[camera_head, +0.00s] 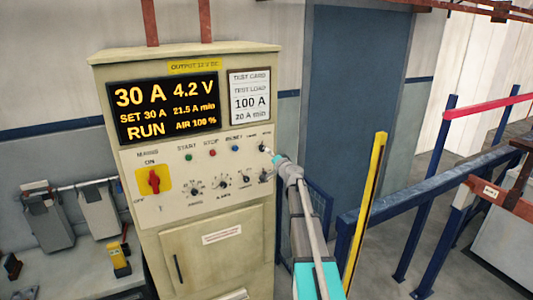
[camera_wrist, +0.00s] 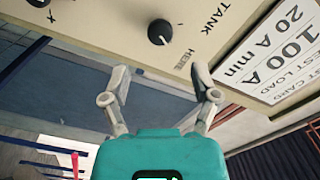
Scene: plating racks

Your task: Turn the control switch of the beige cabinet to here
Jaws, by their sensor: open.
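The beige cabinet (camera_head: 205,245) stands left of centre in the head view. Its control switch (camera_wrist: 160,32) is a small black knob with a white mark, between the words TANK and HERE in the wrist view. Which word the mark points to I cannot tell for sure. In the head view the knob (camera_head: 262,147) sits at the panel's upper right. My gripper (camera_wrist: 162,82) is open and empty, its two fingers spread below the knob in the wrist view, apart from it. In the head view my gripper (camera_head: 276,158) is just right of the knob, close to the panel's edge.
The panel also has a red mains switch (camera_head: 153,181), several push buttons and lower knobs. The display (camera_head: 165,107) reads 30 A, 4.2 V, RUN. A test card (camera_head: 249,96) is beside it. A yellow post (camera_head: 364,212) and blue rails (camera_head: 430,187) stand to the right.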

